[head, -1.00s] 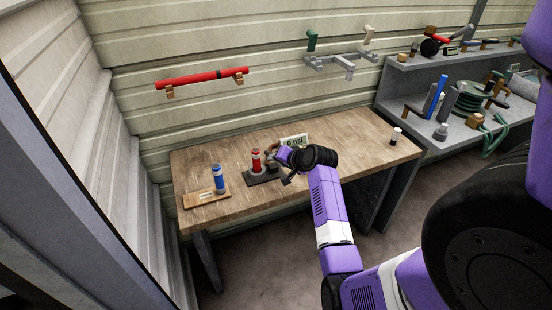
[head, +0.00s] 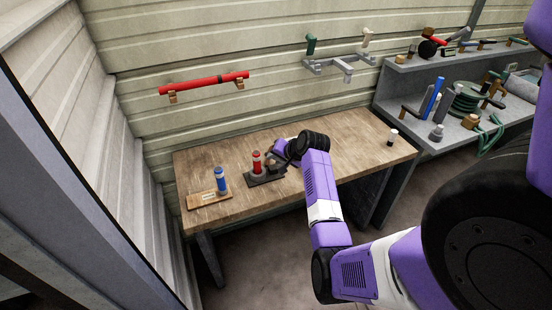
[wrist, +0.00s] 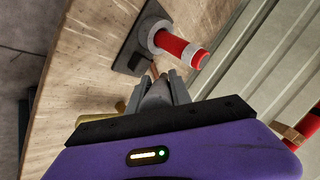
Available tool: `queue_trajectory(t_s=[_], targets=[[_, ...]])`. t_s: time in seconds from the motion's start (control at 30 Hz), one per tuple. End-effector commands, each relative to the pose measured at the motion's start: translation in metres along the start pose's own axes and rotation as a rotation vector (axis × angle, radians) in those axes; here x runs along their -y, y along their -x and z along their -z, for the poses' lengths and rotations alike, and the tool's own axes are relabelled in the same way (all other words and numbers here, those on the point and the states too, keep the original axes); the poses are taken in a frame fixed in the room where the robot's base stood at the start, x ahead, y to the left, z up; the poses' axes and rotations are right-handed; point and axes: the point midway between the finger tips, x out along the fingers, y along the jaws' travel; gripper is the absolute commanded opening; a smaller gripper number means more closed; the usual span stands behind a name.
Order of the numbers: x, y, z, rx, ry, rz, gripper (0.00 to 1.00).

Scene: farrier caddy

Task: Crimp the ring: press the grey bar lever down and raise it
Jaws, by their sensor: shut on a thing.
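A red cylinder (head: 256,162) with a pale band stands in a grey collar on a dark base plate (head: 266,179) on the wooden bench. It also shows at the top of the wrist view (wrist: 180,47). My gripper (head: 280,158) is just right of the cylinder, above the plate's right end. In the wrist view, my gripper (wrist: 159,78) is shut on a grey piece, apparently the grey bar lever (wrist: 155,97). Much of the lever is hidden by the fingers and arm. I cannot make out a ring.
A blue cylinder (head: 220,180) stands on a small wooden board (head: 208,198) at the bench's left. A small black-and-white cylinder (head: 392,137) is at the right end. A red bar (head: 204,83) hangs on the wall. The bench's right half (head: 360,135) is mostly clear.

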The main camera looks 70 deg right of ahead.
Motion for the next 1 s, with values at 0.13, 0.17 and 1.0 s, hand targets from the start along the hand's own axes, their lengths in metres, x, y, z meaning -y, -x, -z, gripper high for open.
queue_trajectory(t_s=[0.13, 0.17, 1.0], targets=[[0.002, 0.001, 0.002, -0.004, 0.001, 0.002, 0.46], [0.002, 0.001, 0.002, -0.004, 0.001, 0.002, 0.46], [0.001, 0.068, 0.002, -0.005, 0.000, 0.003, 0.46]])
